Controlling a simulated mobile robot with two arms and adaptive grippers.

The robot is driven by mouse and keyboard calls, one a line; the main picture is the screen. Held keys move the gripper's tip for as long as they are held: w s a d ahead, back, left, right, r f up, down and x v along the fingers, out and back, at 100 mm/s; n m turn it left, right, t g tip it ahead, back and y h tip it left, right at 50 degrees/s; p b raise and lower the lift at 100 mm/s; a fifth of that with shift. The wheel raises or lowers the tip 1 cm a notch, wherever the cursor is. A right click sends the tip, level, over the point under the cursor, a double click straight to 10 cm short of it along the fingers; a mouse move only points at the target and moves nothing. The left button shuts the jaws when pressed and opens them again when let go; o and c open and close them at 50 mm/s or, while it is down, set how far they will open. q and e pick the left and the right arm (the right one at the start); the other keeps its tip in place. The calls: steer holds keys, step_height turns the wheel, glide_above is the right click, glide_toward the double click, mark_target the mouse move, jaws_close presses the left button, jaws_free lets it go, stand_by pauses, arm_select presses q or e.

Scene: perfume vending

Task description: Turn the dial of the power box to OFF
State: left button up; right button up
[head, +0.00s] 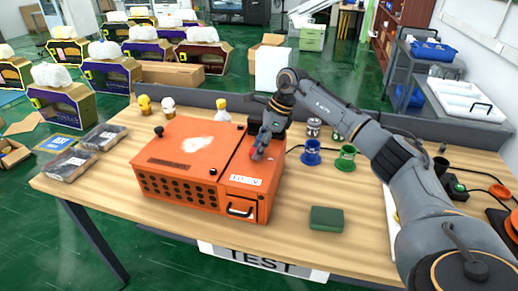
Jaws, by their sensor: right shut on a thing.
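A small black box (456,188) with a green spot and a cable sits at the table's right. My left gripper is not in view.
Blue (311,152) and green (346,158) cups stand right of the orange box. A dark green block (326,218) lies in front. Bottles or figures stand behind the box. Two dark slabs (70,163) lie at the left. The front of the table is mostly clear.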

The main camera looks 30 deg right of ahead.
steer(key=n, duration=0.2)
steer(key=n+g, duration=0.1)
steer(key=n, duration=0.1)
steer(key=n+g, duration=0.1)
steer(key=shift+w+d+n+y+b, duration=0.1)
steer(key=shift+w+n+y+b, duration=0.15)
steer(key=shift+n+y+b, duration=0.15)
stand_by(0.4)
steer(key=o, duration=1.2)
steer(key=shift+c, duration=0.2)
steer(key=v, duration=1.2)
steer(key=shift+w, duration=0.15)
